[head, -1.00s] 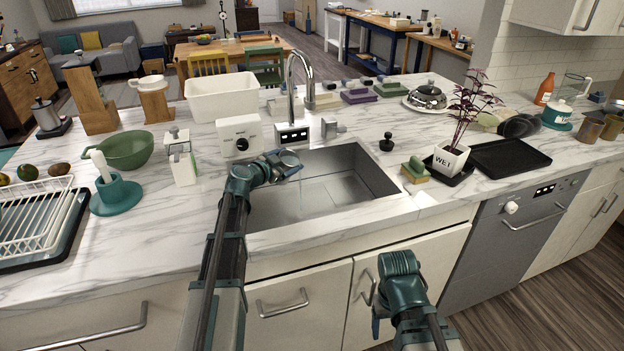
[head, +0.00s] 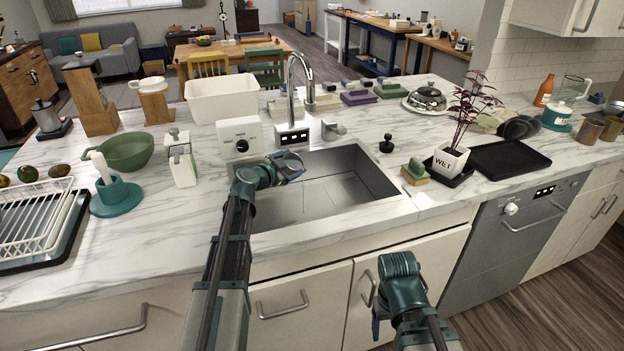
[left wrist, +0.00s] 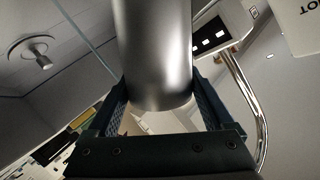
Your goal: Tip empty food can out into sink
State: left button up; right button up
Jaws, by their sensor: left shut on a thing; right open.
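My left gripper (head: 286,167) is over the left part of the sink (head: 345,190). In the left wrist view it is shut on the food can (left wrist: 155,50), a plain grey metal cylinder between its two fingers. The can's opening and inside are not visible there, and in the head view the can is mostly hidden by the gripper. I cannot tell whether anything is in the can. My right gripper (head: 380,318) is low in front of the cabinet doors, empty and open, with its fingers partly hidden by my arm.
The tap (head: 291,90) stands behind the sink, beside a white box with a dial (head: 240,137). A green-topped sponge (head: 415,172) and a potted plant (head: 449,158) are right of the sink. A soap bottle (head: 181,160) and green bowl (head: 125,150) are left of it.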

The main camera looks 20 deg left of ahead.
pick_arm(q)
jog(key=shift+d+r+m, duration=0.15)
jog(key=shift+d+m, duration=0.15)
jog(key=shift+d, duration=0.1)
jog(key=shift+s+d+r+m+y+p, duration=0.1)
jog(key=shift+d+r+m+y+p, duration=0.15)
jog(key=shift+d+m+y+p, duration=0.25)
dwell(1.0)
jog(key=shift+d+r+m+y+p, duration=0.15)
jog(key=shift+r+m+y+p, duration=0.15)
jog(key=shift+m, duration=0.55)
jog(key=shift+d+r+m+y+p, duration=0.1)
jog(key=shift+r+m+y+p, duration=0.2)
jog(key=shift+m, duration=0.55)
dwell(1.7)
jog(key=shift+s+d+m+y, duration=0.1)
jog(key=shift+d+m+y, duration=0.05)
jog(key=shift+m+y, duration=0.2)
dwell(0.4)
jog(key=shift+s+d+r+m+t, duration=0.15)
jog(key=shift+d+m+t, duration=0.15)
jog(key=shift+d+m, duration=0.4)
dwell(0.6)
jog(key=shift+d+m+y, duration=0.15)
jog(key=shift+m+y, duration=0.1)
jog(key=shift+y, duration=0.1)
